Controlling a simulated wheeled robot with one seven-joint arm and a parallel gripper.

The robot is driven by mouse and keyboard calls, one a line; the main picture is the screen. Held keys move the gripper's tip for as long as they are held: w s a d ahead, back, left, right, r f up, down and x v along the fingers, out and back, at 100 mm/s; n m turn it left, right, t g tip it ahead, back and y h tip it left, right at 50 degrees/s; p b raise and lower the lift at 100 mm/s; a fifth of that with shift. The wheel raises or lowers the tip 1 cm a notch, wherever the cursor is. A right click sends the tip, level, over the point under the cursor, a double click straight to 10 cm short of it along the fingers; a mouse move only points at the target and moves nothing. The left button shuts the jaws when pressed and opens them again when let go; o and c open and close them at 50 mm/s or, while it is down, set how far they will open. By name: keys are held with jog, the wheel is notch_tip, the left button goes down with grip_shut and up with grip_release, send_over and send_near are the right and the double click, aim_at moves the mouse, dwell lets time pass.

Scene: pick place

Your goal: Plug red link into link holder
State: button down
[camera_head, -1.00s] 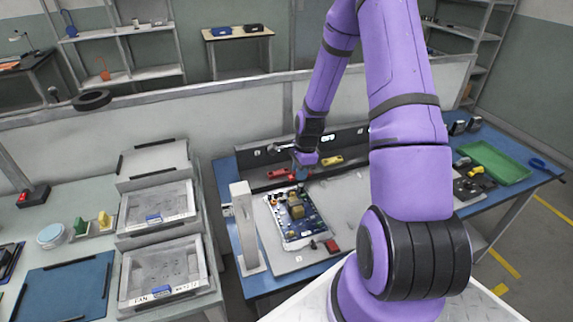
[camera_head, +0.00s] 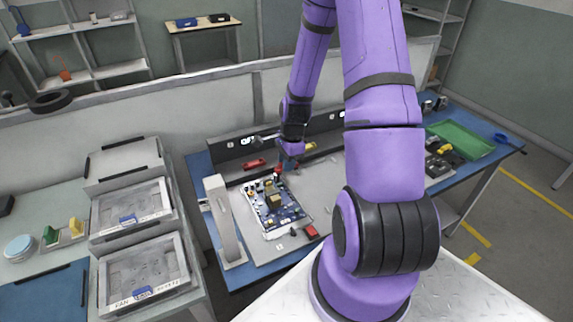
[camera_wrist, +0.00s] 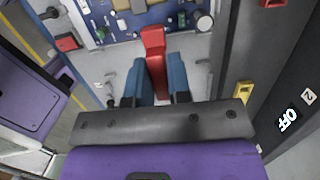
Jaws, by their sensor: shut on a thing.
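My gripper (camera_wrist: 156,75) is shut on a red link (camera_wrist: 154,50), its blue fingers on either side of it in the wrist view. In the head view my gripper (camera_head: 284,164) is just beyond the far edge of the blue circuit board (camera_head: 276,207), with the red link (camera_head: 278,169) small at its tip. The link appears to be above the bench surface; its exact height is unclear. The link holder cannot be told apart with certainty.
A dark panel (camera_head: 232,169) runs along the back, with another red piece (camera_head: 254,163) and a yellow piece (camera_head: 310,147). A grey upright post (camera_head: 222,215) stands left of the board. A red block (camera_head: 311,231) lies near the front. A green tray (camera_head: 462,139) is at right.

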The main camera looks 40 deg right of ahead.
jog(key=shift+r, duration=0.9)
